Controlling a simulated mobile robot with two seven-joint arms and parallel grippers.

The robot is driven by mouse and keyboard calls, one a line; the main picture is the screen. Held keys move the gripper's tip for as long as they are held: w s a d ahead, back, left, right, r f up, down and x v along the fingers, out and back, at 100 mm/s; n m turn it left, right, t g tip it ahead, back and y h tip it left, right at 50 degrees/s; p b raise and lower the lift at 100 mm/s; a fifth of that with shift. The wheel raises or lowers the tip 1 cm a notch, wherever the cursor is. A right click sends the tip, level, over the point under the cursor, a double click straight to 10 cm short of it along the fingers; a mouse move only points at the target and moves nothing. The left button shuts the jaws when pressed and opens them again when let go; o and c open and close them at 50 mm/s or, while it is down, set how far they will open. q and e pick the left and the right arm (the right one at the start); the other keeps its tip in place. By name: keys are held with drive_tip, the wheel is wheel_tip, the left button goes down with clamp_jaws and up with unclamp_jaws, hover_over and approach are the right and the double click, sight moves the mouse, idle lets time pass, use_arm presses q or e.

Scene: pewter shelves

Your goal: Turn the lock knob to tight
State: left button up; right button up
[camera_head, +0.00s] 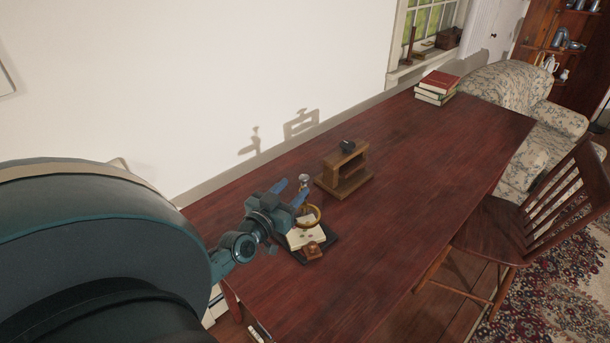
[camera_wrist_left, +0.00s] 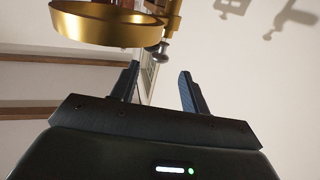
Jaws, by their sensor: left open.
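A brass ring-shaped instrument (camera_head: 311,216) stands over an open booklet on the dark red table, at the table's near left. In the left wrist view its brass ring (camera_wrist_left: 110,28) fills the upper left. A small dark metal knob (camera_wrist_left: 163,51) sticks out beside the ring, just beyond the gap between the fingers; I cannot read any marking on it. My left gripper (camera_head: 291,191) is open and empty beside the instrument, and its two fingers (camera_wrist_left: 159,78) show apart and do not touch the knob. My right gripper is not in view.
The booklet (camera_head: 302,236) lies on a black mat with a small wooden block (camera_head: 313,251) by it. A wooden stand (camera_head: 342,178) is just behind. Stacked books (camera_head: 436,88) lie at the far end. A chair (camera_head: 525,215) stands at the right; the table's middle is clear.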

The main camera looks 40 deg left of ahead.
sight(301, 180)
use_arm(q)
drive_tip(key=w, duration=0.3)
drive_tip(key=w+a, duration=0.1)
drive_tip(key=w, duration=0.1)
drive_tip(key=shift+w, duration=0.7)
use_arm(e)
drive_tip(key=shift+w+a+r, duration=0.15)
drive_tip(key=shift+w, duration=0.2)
